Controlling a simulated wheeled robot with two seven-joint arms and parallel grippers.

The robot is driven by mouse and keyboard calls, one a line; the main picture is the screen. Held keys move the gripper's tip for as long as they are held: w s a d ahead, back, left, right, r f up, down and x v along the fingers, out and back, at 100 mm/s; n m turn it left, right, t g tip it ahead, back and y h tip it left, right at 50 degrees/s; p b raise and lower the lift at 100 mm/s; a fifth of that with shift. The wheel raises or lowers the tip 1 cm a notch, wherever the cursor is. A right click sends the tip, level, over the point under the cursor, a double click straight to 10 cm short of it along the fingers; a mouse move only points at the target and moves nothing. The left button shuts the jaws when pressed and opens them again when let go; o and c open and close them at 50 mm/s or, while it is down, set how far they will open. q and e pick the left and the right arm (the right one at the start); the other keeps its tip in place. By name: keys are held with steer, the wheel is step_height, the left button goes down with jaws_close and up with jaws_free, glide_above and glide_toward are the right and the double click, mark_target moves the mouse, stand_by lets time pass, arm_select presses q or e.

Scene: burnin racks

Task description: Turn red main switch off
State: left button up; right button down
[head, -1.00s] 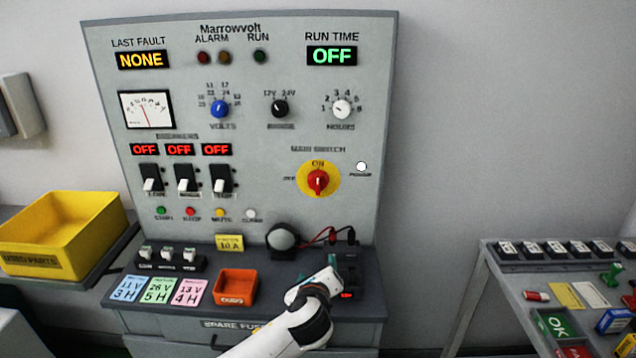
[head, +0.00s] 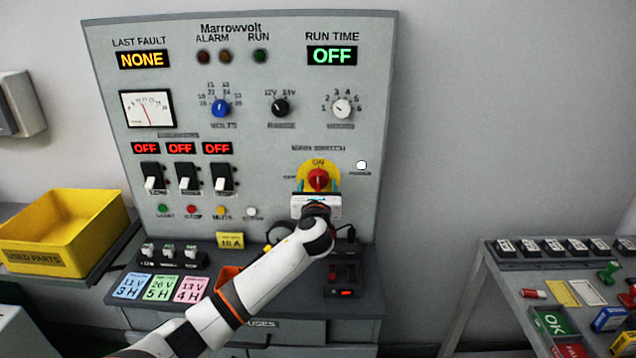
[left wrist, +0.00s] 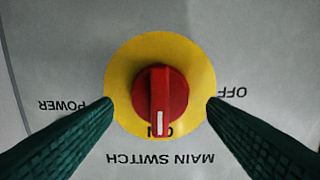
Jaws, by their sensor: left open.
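The red main switch (head: 318,179) is a rotary knob on a yellow disc (head: 316,163) at the right of the grey panel. In the left wrist view the knob (left wrist: 160,98) appears upside down. Its white mark lies at the ON label, and OFF is to one side. My left gripper (head: 318,188) is right in front of the switch. Its two green fingers (left wrist: 160,108) are open, one on each side of the knob, with a gap to the red part on both sides. My right gripper is not in view.
The white power lamp (head: 361,165) is just right of the switch. Three black breakers (head: 187,178) are left on the panel, each under a red OFF display. A yellow bin (head: 62,232) stands at the left, and a side table (head: 492,275) at the right.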

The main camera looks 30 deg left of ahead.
arm_select(q)
steer(key=shift+x, duration=1)
steer(key=c, duration=1)
